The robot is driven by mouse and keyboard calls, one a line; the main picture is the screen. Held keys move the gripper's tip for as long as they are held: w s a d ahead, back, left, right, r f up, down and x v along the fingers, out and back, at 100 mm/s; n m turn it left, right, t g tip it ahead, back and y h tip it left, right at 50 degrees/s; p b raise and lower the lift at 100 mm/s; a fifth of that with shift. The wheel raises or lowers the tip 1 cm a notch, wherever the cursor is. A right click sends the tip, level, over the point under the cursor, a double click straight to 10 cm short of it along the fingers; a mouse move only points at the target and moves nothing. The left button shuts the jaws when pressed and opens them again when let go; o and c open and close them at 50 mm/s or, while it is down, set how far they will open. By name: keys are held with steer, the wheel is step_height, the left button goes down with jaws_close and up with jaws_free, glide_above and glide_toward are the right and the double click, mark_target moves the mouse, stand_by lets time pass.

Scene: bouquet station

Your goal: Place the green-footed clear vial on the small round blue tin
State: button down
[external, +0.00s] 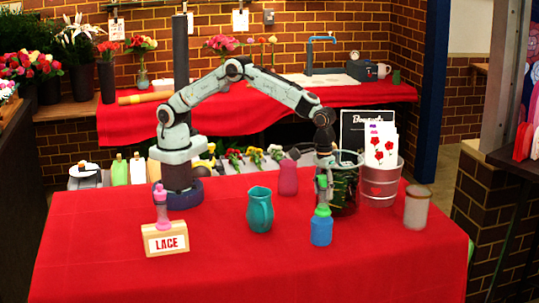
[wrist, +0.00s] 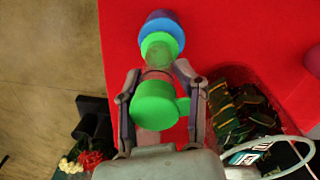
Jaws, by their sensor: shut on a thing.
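The clear vial with a green foot (external: 322,211) hangs from my gripper (external: 324,187), directly over the small round blue tin (external: 321,232). In the wrist view, my gripper (wrist: 163,82) has a finger on each side of the vial and is shut on its clear body. The vial's green foot (wrist: 158,43) overlaps the top of the blue tin (wrist: 163,22) there. A wider green top (wrist: 154,104) is nearer the camera. The vial looks about upright. The foot is at or just above the tin's top; I cannot tell whether they touch.
A teal pitcher (external: 260,210) stands left of the tin, with a pink vase (external: 288,177) behind. A frosted cup (external: 416,207) is farther right. A pink-topped vial (external: 161,208) stands on the LACE box (external: 165,239).

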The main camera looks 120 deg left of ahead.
steer(key=shift+f, duration=0.75)
steer(key=shift+f, duration=0.1)
steer(key=c, duration=0.6)
jaws_free()
